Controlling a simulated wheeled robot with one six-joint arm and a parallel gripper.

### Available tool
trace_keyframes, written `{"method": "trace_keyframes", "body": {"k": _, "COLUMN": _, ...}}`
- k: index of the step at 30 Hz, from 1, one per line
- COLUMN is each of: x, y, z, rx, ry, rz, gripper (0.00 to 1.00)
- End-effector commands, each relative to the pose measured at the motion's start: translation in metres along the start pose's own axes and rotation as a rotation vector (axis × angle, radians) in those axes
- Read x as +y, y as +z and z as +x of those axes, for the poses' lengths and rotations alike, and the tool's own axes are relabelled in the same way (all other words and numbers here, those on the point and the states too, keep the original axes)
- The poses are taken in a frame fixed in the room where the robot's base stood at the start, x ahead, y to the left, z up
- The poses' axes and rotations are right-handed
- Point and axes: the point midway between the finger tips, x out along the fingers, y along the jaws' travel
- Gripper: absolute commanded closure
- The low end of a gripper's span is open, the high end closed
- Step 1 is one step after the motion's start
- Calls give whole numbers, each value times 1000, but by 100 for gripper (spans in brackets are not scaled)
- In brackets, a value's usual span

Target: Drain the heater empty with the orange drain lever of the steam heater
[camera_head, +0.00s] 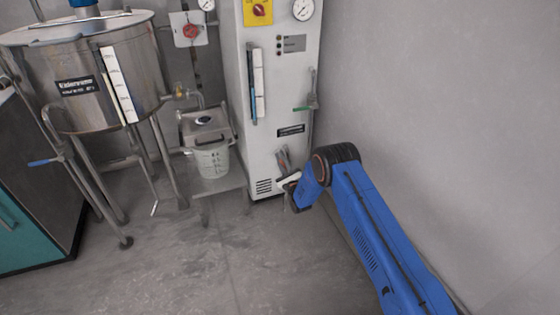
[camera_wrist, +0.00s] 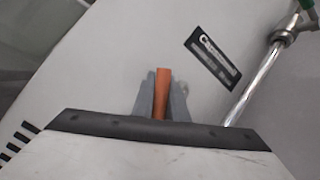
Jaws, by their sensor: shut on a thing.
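The steam heater (camera_head: 270,160) is a tall white cabinet against the back wall, right of centre in the head view. Its orange drain lever (camera_wrist: 161,95) shows in the wrist view between the grey fingers of my gripper (camera_wrist: 161,92), which are shut on it. In the head view my gripper (camera_head: 285,165) is at the low front of the heater, near its right edge. The lever's lower part and pivot are hidden behind my gripper's body in the wrist view.
A steel kettle (camera_head: 75,75) on legs stands at the left. A translucent bucket (camera_head: 212,160) stands between kettle and heater. A pipe with a green handle (camera_head: 303,108) runs down the heater's right side. A wall is close on the right; the floor in front is clear.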

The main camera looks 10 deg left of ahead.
Motion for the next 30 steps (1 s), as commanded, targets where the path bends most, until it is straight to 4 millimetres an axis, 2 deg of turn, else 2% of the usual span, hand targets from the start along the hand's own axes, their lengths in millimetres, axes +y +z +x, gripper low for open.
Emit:
{"method": "trace_keyframes", "body": {"k": 17, "x": -3, "y": -3, "z": -2, "rx": 9, "ry": -10, "rz": 25, "gripper": 100}}
{"method": "trace_keyframes", "body": {"k": 18, "x": -3, "y": -3, "z": -2, "rx": 9, "ry": -10, "rz": 25, "gripper": 78}}
{"method": "trace_keyframes", "body": {"k": 19, "x": -3, "y": -3, "z": -2, "rx": 9, "ry": -10, "rz": 25, "gripper": 70}}
{"method": "trace_keyframes", "body": {"k": 20, "x": -3, "y": -3, "z": -2, "rx": 9, "ry": -10, "rz": 25, "gripper": 68}}
{"method": "trace_keyframes", "body": {"k": 30, "x": -4, "y": -2, "z": 0, "rx": 6, "ry": -11, "rz": 21, "gripper": 68}}
